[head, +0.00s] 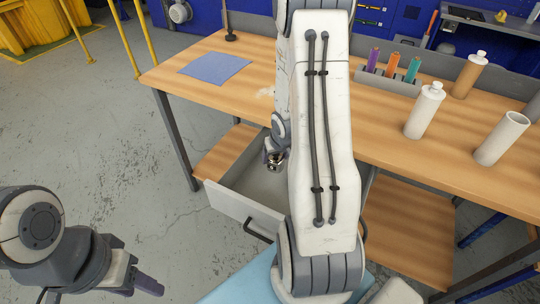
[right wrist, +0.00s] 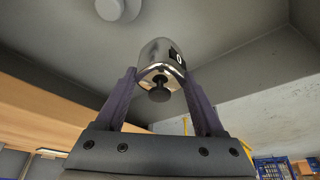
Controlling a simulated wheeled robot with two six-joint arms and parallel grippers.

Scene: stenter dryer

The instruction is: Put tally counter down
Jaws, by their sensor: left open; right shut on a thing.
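The tally counter (right wrist: 160,62) is a small shiny metal body with a dark round knob and a dark window showing a digit. My right gripper (right wrist: 158,85) is shut on it, one finger on each side. In the head view the counter (head: 273,160) shows small beside my right arm, over the open drawer (head: 226,205) under the table. Whether it touches the drawer floor I cannot tell. My right arm hides the drawer's right part and most of the right gripper. My left gripper (head: 140,284) is open and empty at the lower left, away from the table.
Grey drawer walls surround the counter. A round pale thing (right wrist: 118,8) shows at the wrist view's top.

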